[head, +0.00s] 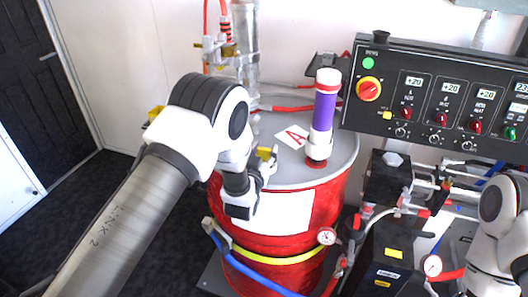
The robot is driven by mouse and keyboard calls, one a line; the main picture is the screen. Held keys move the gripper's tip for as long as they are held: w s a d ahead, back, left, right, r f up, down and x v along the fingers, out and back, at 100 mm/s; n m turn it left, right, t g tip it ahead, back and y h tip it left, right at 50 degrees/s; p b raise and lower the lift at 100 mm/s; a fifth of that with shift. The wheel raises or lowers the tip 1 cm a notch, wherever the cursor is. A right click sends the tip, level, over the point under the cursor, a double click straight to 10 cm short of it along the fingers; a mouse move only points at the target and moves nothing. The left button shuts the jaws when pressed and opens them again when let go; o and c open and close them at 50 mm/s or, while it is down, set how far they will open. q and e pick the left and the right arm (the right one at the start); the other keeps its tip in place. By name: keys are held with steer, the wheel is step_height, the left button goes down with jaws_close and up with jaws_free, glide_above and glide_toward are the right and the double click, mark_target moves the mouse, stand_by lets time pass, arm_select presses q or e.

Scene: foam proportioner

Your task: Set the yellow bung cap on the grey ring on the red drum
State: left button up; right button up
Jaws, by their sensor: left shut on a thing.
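The red drum (331,207) stands in the middle, with a grey top bearing a white label with a red letter A. My left gripper (268,164) is over the left front part of the drum top, shut on the yellow bung cap (264,153).
A purple and white cylinder (323,110) stands upright on the drum top. A clear tube with fittings (244,40) rises behind the drum. A control panel (440,95) and pump equipment (388,180) stand to the right. Dark floor is free at the left.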

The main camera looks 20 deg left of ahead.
mark_target(264, 155)
arm_select(q)
steer(key=shift+f+b, duration=0.5)
steer(key=shift+f, duration=0.1)
stand_by(0.3)
steer(key=o, duration=0.9)
steer(key=shift+s+d+p, duration=0.1)
steer(key=shift+s+p, duration=0.45)
steer(key=shift+s, duration=2.2)
steer(key=s, duration=0.5)
steer(key=shift+s+d, duration=0.1)
steer(key=shift+s, duration=0.15)
